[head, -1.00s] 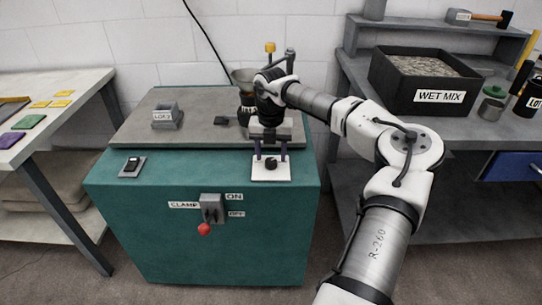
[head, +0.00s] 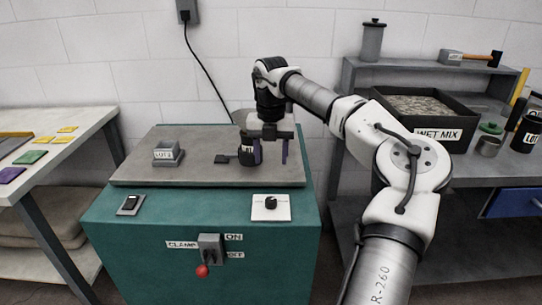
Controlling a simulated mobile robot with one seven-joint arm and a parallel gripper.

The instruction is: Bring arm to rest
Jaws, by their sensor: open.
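My gripper (head: 270,152) points down over the right part of the grey top plate (head: 200,170) of the teal cabinet (head: 150,240). Its two purple fingers are apart. A dark labelled object (head: 246,156) stands beside or behind the left finger; I cannot tell whether it is between the fingers. The arm reaches in from the lower right.
A small grey mould (head: 168,153) sits on the plate. The cabinet's front bears a clamp switch (head: 210,247), a rocker switch (head: 131,204) and a knob (head: 270,203). A wet mix bin (head: 425,112) stands right; a table (head: 45,160) with coloured tiles stands left.

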